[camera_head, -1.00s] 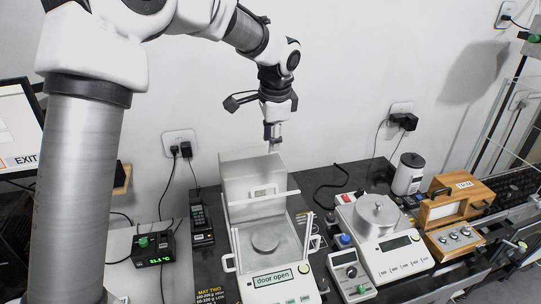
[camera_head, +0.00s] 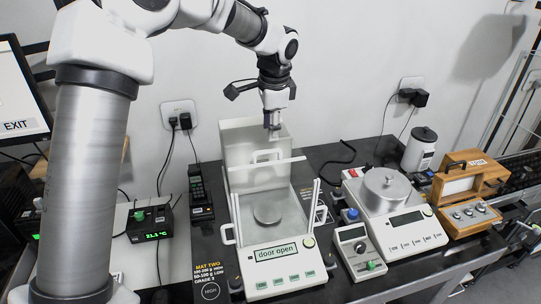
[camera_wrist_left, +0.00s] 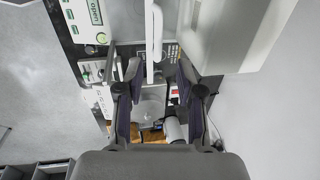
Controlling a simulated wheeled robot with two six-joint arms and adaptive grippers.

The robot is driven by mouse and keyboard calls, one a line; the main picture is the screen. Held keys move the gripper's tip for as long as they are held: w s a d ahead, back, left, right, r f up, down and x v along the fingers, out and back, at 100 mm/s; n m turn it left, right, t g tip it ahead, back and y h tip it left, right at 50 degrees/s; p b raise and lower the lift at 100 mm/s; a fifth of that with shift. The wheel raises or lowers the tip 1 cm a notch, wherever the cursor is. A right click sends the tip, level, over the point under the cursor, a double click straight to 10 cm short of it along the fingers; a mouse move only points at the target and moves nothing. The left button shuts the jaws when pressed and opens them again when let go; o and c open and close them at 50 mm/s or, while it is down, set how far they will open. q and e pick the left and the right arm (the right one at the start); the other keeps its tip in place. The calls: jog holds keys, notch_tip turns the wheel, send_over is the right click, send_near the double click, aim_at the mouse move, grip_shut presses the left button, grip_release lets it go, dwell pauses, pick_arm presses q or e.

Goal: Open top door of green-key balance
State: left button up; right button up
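The balance with green keys (camera_head: 290,280) stands in the middle of the head view, and its display (camera_head: 275,252) reads "door open". A pale panel (camera_head: 238,150) stands at its rear, with a white crossbar (camera_head: 285,161) in front. I cannot tell which part is the top door. The round pan (camera_head: 267,215) shows from above. My left gripper (camera_head: 272,132) is above the rear of the balance, pointing down. In the left wrist view its two fingers (camera_wrist_left: 156,105) are apart, with a white bar (camera_wrist_left: 153,35) showing between and beyond them. Contact is not visible. My right gripper is not in view.
Right of the balance stand a small grey meter (camera_head: 358,248), a second balance (camera_head: 405,230) with a round metal cover, a white canister (camera_head: 420,150) and a wooden box (camera_head: 465,185). A black handset (camera_head: 200,190) and a green-lit display box (camera_head: 150,236) lie to the left.

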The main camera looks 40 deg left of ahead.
aim_at(269, 152)
pick_arm(q)
jog(key=f, duration=0.2)
jog(key=f+p, duration=0.1)
jog(key=f, duration=0.2)
jog(key=shift+a+f+p, duration=0.35)
jog(key=shift+a, duration=0.05)
jog(key=shift+w+a+f, duration=0.1)
jog(key=shift+w+f, duration=0.2)
jog(key=shift+f, duration=0.1)
jog(key=shift+s+r, duration=0.15)
grip_shut()
